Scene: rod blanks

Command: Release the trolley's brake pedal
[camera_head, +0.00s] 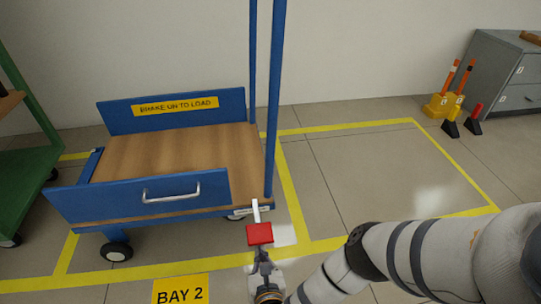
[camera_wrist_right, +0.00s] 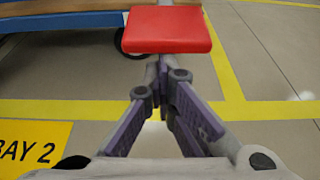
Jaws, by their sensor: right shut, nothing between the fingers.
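The blue trolley (camera_head: 175,160) with a wooden deck stands in a yellow-lined floor bay. Its brake pedal, a red pad (camera_head: 260,233) on a pale metal lever (camera_head: 256,210), sticks out at the near right corner. The red pad also fills the top middle of the right wrist view (camera_wrist_right: 168,32). My right gripper (camera_head: 262,254) is shut and empty, directly at the pad's near side. My left gripper is not in view.
A trolley wheel (camera_head: 116,251) stands near the BAY 2 floor sign (camera_head: 180,290). A green rack (camera_head: 30,165) is at the left. Yellow and black chocks (camera_head: 446,105) and a grey cabinet (camera_head: 505,75) stand at the back right. The floor right of the trolley is clear.

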